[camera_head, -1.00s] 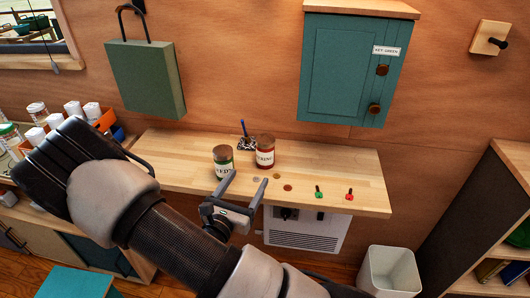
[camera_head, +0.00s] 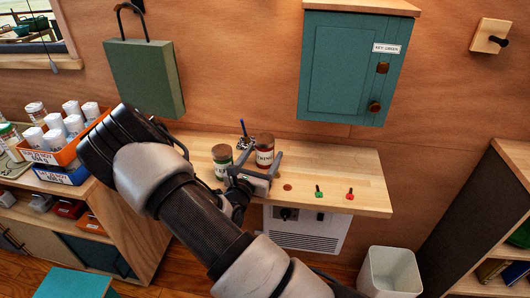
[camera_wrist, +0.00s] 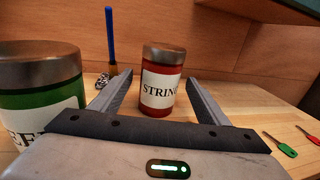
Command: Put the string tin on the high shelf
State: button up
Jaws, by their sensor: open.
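The string tin (camera_head: 264,150) is red with a brown metallic lid and stands upright on the wooden wall counter. In the wrist view the tin (camera_wrist: 161,85) has a white label reading STRING and stands ahead, between the lines of my fingers. My gripper (camera_head: 260,160) is open and empty, just in front of the tin; its fingers (camera_wrist: 158,80) point toward it, one to each side. Whether they touch it I cannot tell. A green tin (camera_head: 221,160) stands close on the left. Which surface is the high shelf is not clear; a wooden board (camera_head: 365,6) tops the teal cabinet.
The teal cabinet (camera_head: 345,70) hangs above the counter (camera_head: 350,170). A green key (camera_head: 319,192) and red key (camera_head: 349,193) lie on the right. A blue pen (camera_wrist: 111,38) stands behind the tins. A shelf unit (camera_head: 508,160) and white bin (camera_head: 390,270) stand at right.

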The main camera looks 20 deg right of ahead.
jog(key=c, duration=1.4)
